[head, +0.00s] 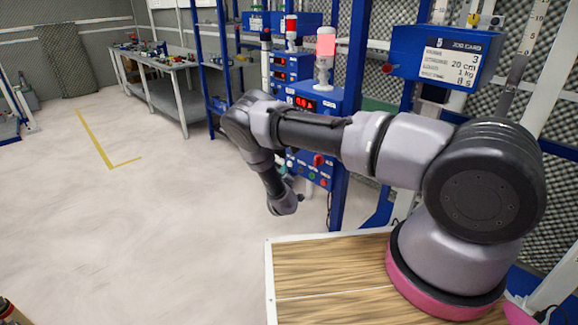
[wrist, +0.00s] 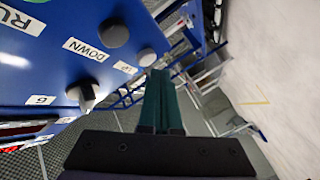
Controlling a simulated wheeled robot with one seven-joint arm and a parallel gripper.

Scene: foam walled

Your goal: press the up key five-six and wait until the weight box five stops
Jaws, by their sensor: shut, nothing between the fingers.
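In the wrist view a blue control panel (wrist: 50,60) fills the upper left. A grey round key (wrist: 148,57) sits beside the small UP label (wrist: 125,67). Another grey key (wrist: 113,34) sits by the DOWN label (wrist: 86,49). My gripper (wrist: 160,73) is shut and empty, its dark green fingers close to the up key; I cannot tell whether they touch it. In the head view the blue control box (head: 325,98) has a lit red display (head: 303,103), and my arm hides part of its front. I cannot make out weight box five.
A selector knob (wrist: 87,92) is near a label 6 (wrist: 40,100). A red lamp (head: 326,42) glows above the box. A blue job card board marked 5 (head: 445,55) is at right. A workbench (head: 165,80) stands farther back.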

